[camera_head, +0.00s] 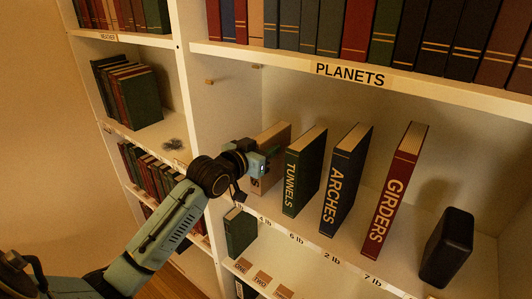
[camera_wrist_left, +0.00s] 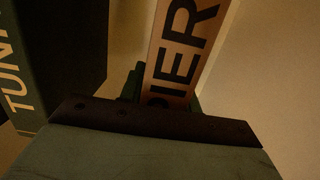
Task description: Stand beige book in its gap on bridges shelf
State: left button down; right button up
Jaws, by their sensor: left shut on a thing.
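The beige book (camera_head: 275,141) stands upright at the left end of the middle shelf, its spine partly hidden by my gripper. In the left wrist view the beige book (camera_wrist_left: 182,55) shows dark letters reading "PIER", with the rest cut off. My left gripper (camera_head: 262,164) is shut on the beige book's spine side. The shelf (camera_head: 320,243) carries weight labels on its front edge. The green TUNNELS book (camera_head: 303,172) stands to the right of the beige book with a gap between them. My right gripper is not in view.
The black ARCHES book (camera_head: 345,180), red GIRDERS book (camera_head: 395,190) and a dark block (camera_head: 446,248) stand farther right, spaced apart. The PLANETS shelf (camera_head: 300,61) lies above. A small green book (camera_head: 240,232) sits below. An upright divider (camera_head: 190,90) is at left.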

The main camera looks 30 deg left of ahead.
pick_arm(q)
jog(key=shift+f, duration=0.55)
jog(key=shift+f, duration=0.15)
jog(key=c, duration=1)
grip_release()
jog(key=s, duration=0.4)
jog(key=s+r, duration=0.1)
jog(key=s, duration=0.3)
jog(key=s+a+r+b, duration=0.1)
jog(key=s, duration=0.3)
jog(key=shift+w, duration=0.1)
